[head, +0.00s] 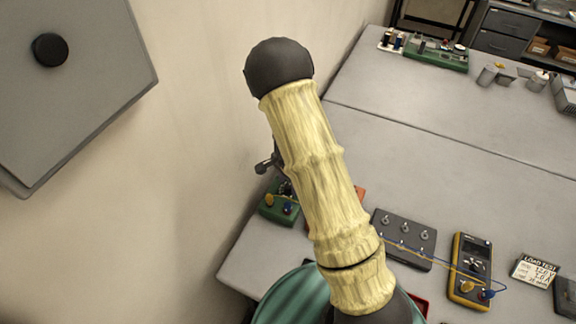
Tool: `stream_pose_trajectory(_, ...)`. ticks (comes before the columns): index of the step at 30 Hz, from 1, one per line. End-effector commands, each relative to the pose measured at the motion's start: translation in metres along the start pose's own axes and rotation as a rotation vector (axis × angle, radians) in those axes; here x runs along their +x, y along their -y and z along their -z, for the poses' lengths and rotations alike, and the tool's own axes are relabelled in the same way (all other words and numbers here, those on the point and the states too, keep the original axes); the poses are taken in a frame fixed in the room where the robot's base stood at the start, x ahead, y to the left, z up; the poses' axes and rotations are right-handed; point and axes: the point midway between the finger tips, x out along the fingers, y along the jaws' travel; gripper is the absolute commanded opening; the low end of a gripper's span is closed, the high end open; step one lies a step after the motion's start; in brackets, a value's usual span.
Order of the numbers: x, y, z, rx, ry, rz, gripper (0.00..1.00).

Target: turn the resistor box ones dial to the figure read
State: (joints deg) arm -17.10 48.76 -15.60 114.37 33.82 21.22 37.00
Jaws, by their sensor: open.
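A white card (536,270) headed LOAD TEST stands further right, with small figures below. My arm crosses the middle of the view and hides part of the bench. My gripper's fingers are not visible; a small dark part shows beside the arm.
Blue and yellow leads run near the knob box and meter. A green box (279,207) with coloured posts sits left of my arm. A teal round surface (290,296) is below the bench front. The wall is close on the left. The bench (440,150) behind is largely clear.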

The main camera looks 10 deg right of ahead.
Motion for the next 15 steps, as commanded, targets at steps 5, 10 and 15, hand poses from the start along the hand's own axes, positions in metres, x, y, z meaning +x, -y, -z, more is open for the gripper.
stream_pose_trajectory(5, -0.022, 0.001, -0.001, -0.001, -0.001, 0.004, 0.47)
stream_pose_trajectory(10, -0.054, 0.001, -0.001, -0.002, -0.001, 0.006, 0.47)
stream_pose_trajectory(15, -0.088, 0.001, -0.001, -0.001, -0.001, 0.005, 0.47)
